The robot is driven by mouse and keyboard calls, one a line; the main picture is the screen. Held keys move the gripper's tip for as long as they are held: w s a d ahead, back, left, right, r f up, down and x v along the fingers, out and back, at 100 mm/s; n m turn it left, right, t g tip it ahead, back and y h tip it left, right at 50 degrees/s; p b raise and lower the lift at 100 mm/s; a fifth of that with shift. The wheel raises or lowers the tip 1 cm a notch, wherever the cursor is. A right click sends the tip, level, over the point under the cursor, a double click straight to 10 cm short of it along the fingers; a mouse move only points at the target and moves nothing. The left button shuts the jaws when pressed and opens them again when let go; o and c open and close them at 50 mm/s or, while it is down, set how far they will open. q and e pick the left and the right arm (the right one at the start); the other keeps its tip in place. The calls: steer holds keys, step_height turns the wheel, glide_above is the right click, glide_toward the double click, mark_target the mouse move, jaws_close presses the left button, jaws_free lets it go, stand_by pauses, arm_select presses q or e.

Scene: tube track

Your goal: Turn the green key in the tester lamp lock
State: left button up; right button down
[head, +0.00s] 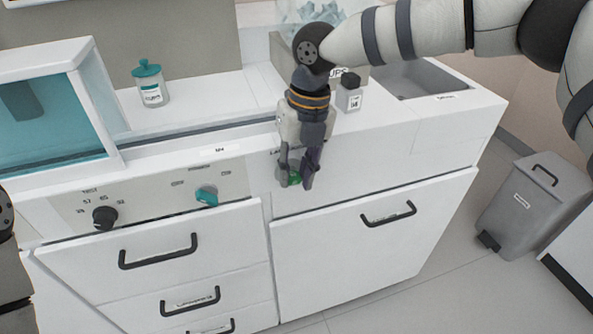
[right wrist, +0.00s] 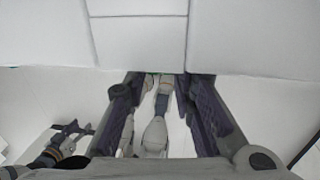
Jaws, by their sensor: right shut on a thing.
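The green key (head: 294,179) sits at the white front panel below the counter edge, in the middle of the head view. My right gripper (head: 298,182) is shut on it, its fingers pointing down and hiding much of the key and the lock. In the right wrist view the fingers of my right gripper (right wrist: 155,82) reach up to the white front, and I cannot make out the key there. The lamp lock's label is mostly covered by the gripper. My left gripper (right wrist: 74,136) shows small at the lower left of the right wrist view, too small to judge its fingers.
A black knob (head: 104,217) and a teal knob (head: 206,196) are on the panel to the left. A teal-capped jar (head: 150,84) and a dark-capped bottle (head: 348,92) stand on the counter. Drawers and a cupboard door (head: 370,240) below are closed. A grey bin (head: 535,205) stands right.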

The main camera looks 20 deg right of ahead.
steer(key=shift+w+d+f+y, duration=0.1)
steer(key=shift+w+d+y, duration=0.15)
steer(key=shift+y, duration=0.75)
steer(key=shift+d+y, duration=0.1)
steer(key=shift+y, duration=0.3)
arm_select(q)
steer(key=shift+s+f, duration=0.25)
